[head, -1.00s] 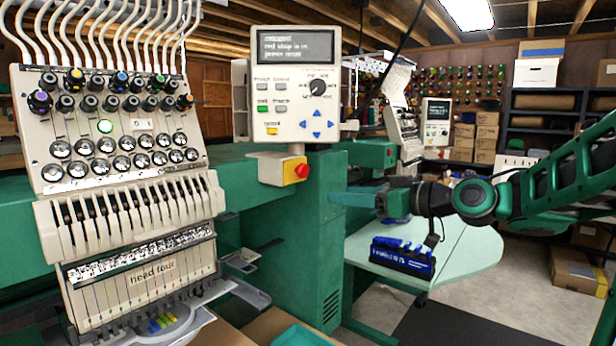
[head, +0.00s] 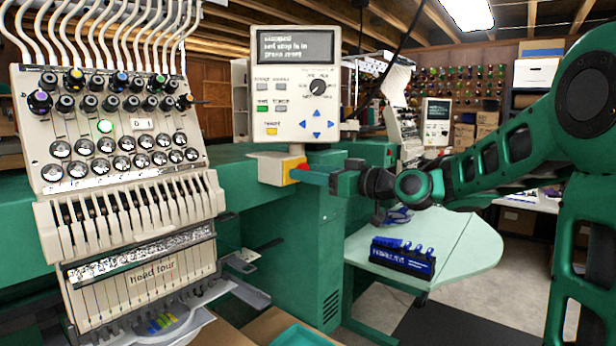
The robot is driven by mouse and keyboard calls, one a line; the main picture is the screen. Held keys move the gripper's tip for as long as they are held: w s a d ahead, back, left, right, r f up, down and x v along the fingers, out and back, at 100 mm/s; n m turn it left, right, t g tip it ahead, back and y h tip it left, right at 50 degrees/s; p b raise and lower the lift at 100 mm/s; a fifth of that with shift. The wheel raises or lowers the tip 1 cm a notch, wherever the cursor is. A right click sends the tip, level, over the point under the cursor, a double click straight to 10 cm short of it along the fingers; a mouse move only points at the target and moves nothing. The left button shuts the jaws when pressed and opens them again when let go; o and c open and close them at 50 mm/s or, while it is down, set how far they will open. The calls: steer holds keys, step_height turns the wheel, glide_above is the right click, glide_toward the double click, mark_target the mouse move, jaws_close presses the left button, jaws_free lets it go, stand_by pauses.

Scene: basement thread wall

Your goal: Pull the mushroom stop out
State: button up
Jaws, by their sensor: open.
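The red mushroom stop (head: 302,167) sits on a small box with a yellow face (head: 287,172), below the control panel (head: 294,84) of the embroidery machine. Only a little red shows, because my gripper covers most of it. My gripper (head: 299,176) reaches in from the right, its blue-green fingers level with the stop and open. I cannot tell whether the fingers are around the stop or in front of it, or whether they touch it.
The embroidery head (head: 120,170) with thread knobs and needles stands at the left. A pale green table (head: 465,240) carries a blue rack (head: 402,257) of tools, below my arm. The green machine body (head: 300,260) lies under the stop box.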

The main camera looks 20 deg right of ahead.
steer(key=shift+w+a, duration=0.15)
steer(key=shift+w, duration=0.05)
jaws_close()
steer(key=shift+s+d+f, duration=0.1)
steer(key=shift+s+d, duration=0.3)
jaws_free()
steer(key=shift+s, duration=0.15)
steer(key=v, duration=1)
steer(key=shift+s+d, duration=0.2)
